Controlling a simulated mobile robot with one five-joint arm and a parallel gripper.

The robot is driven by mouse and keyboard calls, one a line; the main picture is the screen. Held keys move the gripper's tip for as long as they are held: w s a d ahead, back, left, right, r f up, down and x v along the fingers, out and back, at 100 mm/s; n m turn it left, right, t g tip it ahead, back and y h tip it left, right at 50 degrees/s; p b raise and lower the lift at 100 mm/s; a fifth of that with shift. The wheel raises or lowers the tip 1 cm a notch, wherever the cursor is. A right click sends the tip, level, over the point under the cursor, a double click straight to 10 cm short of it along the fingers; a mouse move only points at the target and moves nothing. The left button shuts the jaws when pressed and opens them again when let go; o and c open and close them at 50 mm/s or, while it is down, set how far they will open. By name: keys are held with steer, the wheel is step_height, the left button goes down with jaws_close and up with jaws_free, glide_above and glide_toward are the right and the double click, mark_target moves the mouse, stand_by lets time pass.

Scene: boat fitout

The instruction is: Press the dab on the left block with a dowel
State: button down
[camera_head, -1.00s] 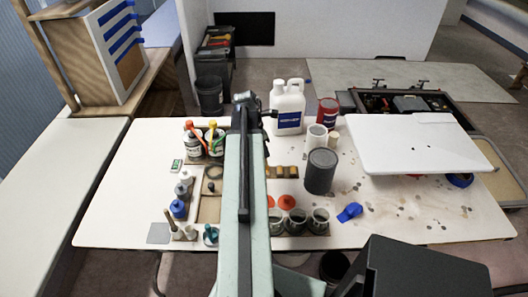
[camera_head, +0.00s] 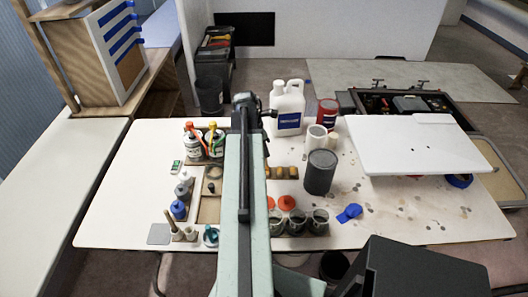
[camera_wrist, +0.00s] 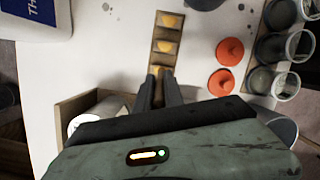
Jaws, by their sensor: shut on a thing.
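Wooden blocks with yellow dabs lie in a row on the table, the right part of it showing in the head view (camera_head: 283,172). The wrist view shows the right block (camera_wrist: 172,20), the middle block (camera_wrist: 165,47) and the left block (camera_wrist: 153,73), which is closest to my fingers. My gripper (camera_wrist: 158,80) is shut over the left block's end of the row. The dowel between its fingers is mostly hidden, and I cannot tell whether its tip touches the dab. In the head view my arm covers the left block and the gripper.
Orange discs (camera_head: 287,202) and dark jars (camera_head: 320,218) stand on the near side of the row. A grey can (camera_head: 320,172) and a white jug (camera_head: 288,108) stand right and behind. Small bottles (camera_head: 178,208) and a pot with a stick (camera_head: 172,227) are on the left.

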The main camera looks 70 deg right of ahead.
step_height(320, 180, up, 7)
steer(key=p, duration=0.6)
steer(key=shift+f, duration=0.3)
